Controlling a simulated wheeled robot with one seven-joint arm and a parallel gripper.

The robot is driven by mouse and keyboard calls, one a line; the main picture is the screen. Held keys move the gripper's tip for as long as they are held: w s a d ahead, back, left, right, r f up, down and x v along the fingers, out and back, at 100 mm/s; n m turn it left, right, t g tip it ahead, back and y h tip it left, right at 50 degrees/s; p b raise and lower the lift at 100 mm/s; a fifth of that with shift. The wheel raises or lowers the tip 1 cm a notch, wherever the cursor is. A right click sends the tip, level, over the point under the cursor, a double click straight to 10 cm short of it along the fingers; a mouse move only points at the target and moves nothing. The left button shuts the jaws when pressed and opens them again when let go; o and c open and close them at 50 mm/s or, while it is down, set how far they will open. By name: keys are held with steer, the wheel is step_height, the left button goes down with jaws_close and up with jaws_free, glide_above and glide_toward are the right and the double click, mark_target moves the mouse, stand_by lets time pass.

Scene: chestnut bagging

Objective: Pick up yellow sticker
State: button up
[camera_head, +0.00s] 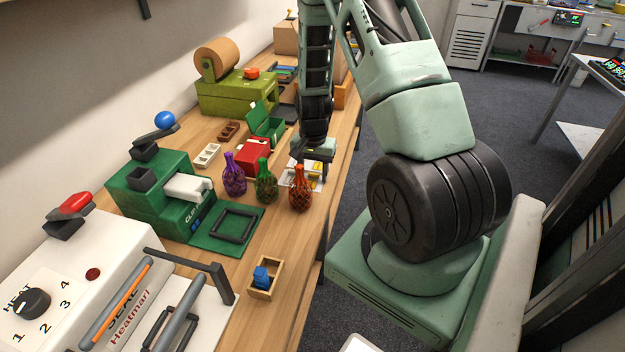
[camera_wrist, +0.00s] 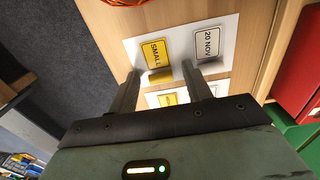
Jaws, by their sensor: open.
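A yellow sticker (camera_wrist: 157,50) printed "SMALL" lies on a white sheet (camera_wrist: 133,46) in the wrist view. A white sticker (camera_wrist: 206,42) printed "20 NOV" is to its right on the same sheet. Another yellow sticker (camera_wrist: 168,98) shows lower down between my fingers, on a second white piece, partly hidden. My gripper (camera_wrist: 162,72) is open and empty, its fingertips over the lower edge of the upper sheet; contact cannot be told. In the head view my gripper (camera_head: 313,154) hangs over the white sheet (camera_head: 294,182) near the table's right edge and hides part of it.
Purple (camera_head: 234,178), green (camera_head: 265,184) and red (camera_head: 300,192) net bags stand close in front of the sheet. A red box (camera_head: 253,155) and green box (camera_head: 265,122) stand to its left. A wooden tray (camera_head: 277,278) with a blue item sits nearer.

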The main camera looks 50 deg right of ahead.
jaws_close()
steer(key=shift+r, duration=0.1)
